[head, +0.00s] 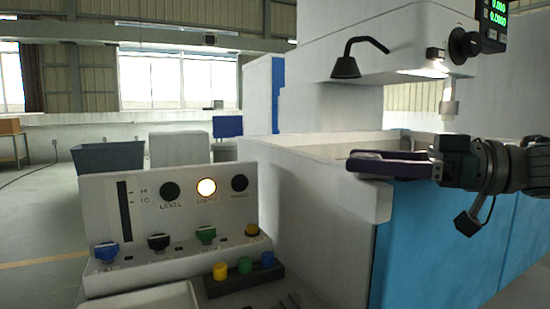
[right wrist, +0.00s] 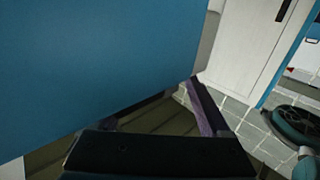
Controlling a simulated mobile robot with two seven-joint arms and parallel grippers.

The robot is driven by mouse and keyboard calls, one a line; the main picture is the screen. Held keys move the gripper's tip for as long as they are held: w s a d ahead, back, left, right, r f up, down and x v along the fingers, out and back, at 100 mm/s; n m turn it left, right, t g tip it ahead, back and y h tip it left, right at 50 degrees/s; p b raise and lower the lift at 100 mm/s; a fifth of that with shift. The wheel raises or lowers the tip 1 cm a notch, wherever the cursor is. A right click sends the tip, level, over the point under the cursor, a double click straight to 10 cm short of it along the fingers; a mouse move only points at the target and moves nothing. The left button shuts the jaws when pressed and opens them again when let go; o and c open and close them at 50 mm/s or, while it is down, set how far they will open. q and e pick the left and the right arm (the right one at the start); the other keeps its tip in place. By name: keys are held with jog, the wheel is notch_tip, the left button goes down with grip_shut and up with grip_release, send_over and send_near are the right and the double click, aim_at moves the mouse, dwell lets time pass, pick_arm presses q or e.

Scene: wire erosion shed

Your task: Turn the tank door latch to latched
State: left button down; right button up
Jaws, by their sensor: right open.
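The tank (head: 300,185) is a white box with a blue front panel (head: 420,245) on the right of the head view. I cannot make out the door latch in either view. My right gripper (head: 375,165), with purple fingers, is at the tank's top front edge, beside the white corner. It is open, and I see nothing held in it. In the right wrist view, a large blue panel (right wrist: 90,60) fills the upper left and hides part of one finger of the right gripper (right wrist: 155,105). Whether the fingers touch the tank is unclear. My left gripper is out of view.
A white control panel (head: 146,203) with coloured knobs and a lit lamp (head: 206,187) stands left of the tank. A dark block with coloured buttons (head: 243,280) lies before it. A machine head (head: 400,45) with a black lamp (head: 346,68) overhangs the tank.

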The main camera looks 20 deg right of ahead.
jog(key=b+v, duration=0.2)
jog(key=v, duration=0.7)
jog(key=shift+s+d, duration=0.1)
jog(key=shift+d, duration=0.05)
